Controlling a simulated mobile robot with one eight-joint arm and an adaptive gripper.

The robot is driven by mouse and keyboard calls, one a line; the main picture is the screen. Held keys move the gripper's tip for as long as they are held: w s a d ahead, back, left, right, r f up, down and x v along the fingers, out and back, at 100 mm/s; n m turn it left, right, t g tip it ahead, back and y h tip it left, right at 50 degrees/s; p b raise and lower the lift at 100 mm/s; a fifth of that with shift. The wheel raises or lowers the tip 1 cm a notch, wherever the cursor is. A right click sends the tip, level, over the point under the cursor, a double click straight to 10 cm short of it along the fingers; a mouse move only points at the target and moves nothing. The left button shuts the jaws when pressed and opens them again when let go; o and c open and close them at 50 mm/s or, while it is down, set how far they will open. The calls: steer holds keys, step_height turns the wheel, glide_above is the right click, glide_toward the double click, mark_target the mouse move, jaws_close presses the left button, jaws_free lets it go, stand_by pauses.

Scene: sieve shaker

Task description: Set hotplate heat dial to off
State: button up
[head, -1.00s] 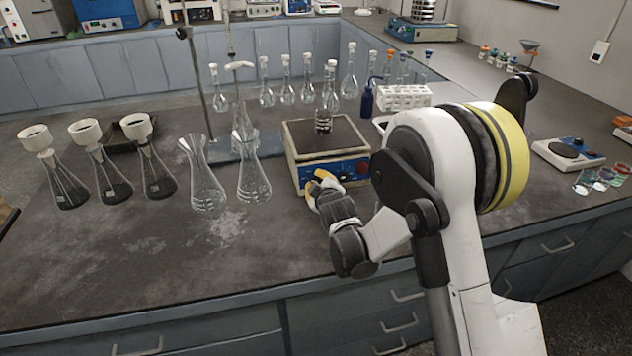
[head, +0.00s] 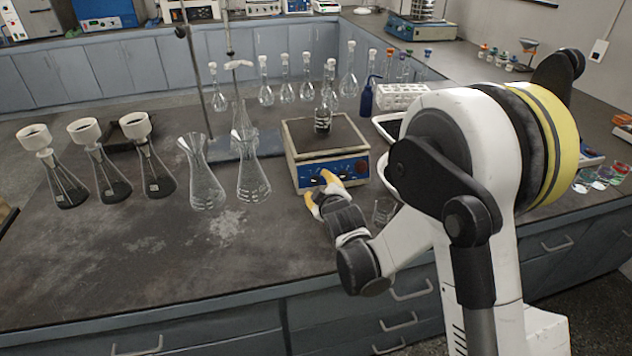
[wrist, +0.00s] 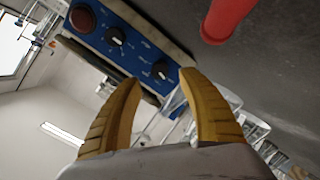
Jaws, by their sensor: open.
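The hotplate (head: 304,168) is a cream box with a dark top and a blue front panel, in the middle of the bench in the head view. The wrist view shows its blue panel (wrist: 139,52) tilted, with a dark red round part and two black dials with pale marks: one dial (wrist: 115,37) beside the red part, the other dial (wrist: 161,70) just beyond the fingertips. I cannot read which is the heat dial. My gripper (head: 319,188) is open and empty in front of the panel. Its yellow fingers (wrist: 160,82) point at the panel, apart from the farther dial.
A dark-filled flask (head: 323,118) stands on the hotplate. Empty glass flasks (head: 253,182) stand left, a small beaker (head: 384,211) right of my gripper. A white tray (head: 379,124) lies behind my arm. A red object (wrist: 226,16) is close in the wrist view. The front-left bench is clear.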

steer(key=v, duration=0.6)
steer(key=shift+s+r, duration=0.1)
steer(key=shift+s, duration=0.2)
steer(key=s+d+r+m+g+h, duration=0.3)
steer(key=s+d+r+m, duration=0.45)
steer(key=s+d, duration=0.35)
steer(key=s+d+m+g, duration=0.1)
steer(key=s+d, duration=0.3)
steer(key=s, duration=0.4)
steer(key=s+d+m+g, duration=0.2)
steer(key=s+d+m, duration=0.2)
steer(key=s, duration=0.5)
steer(key=shift+r, duration=0.15)
